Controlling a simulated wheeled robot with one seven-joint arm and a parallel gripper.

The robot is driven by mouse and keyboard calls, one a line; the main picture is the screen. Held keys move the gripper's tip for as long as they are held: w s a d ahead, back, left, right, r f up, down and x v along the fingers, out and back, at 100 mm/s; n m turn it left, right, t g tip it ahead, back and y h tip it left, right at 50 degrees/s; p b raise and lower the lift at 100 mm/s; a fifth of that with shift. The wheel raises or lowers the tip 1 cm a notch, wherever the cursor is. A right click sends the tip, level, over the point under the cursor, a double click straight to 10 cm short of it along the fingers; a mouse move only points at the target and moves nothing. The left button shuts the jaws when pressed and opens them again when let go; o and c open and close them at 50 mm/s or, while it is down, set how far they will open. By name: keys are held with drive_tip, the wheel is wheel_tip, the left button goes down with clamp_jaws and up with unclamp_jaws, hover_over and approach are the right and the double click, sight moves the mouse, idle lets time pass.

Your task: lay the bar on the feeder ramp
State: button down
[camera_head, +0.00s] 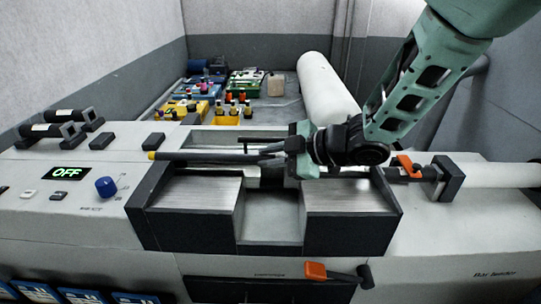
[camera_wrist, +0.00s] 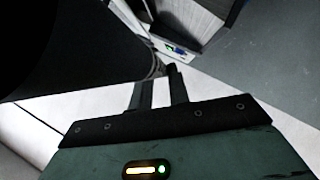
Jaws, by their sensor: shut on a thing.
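The bar (camera_head: 208,156) is long, dark and round, with a yellow left end. In the head view it lies nearly level across the picture, over the back part of the ramp. The feeder ramp (camera_head: 196,192) has two pale metal slopes with dark sides and a gap between them. My gripper (camera_head: 268,156) comes from the right and is shut on the bar near its right end. I cannot tell whether the bar touches the ramp. In the wrist view the two fingers (camera_wrist: 160,92) show close together; the bar is not clear there.
A clamp-like holder with an orange lever (camera_head: 405,165) stands right of the ramp. A blue knob (camera_head: 106,187) and an OFF display (camera_head: 67,174) are at left. An orange-ended handle (camera_head: 316,271) is on the front. A large white cylinder (camera_head: 327,88) and colourful trays stand behind.

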wheel_tip(320, 180, down, 10)
drive_tip(key=b, duration=0.7)
drive_tip(key=shift+r+b, duration=0.2)
drive_tip(key=shift+b, duration=0.1)
drive_tip(key=shift+f, duration=0.1)
drive_tip(key=c, duration=1.3)
unclamp_jaws()
drive_tip(key=shift+o, duration=0.6)
drive_tip(key=shift+s+f, duration=0.15)
drive_tip(key=shift+f, duration=0.1)
drive_tip(key=o, duration=0.7)
drive_tip(key=shift+o, duration=0.2)
drive_tip(key=shift+f, duration=0.1)
drive_tip(key=shift+d, duration=0.15)
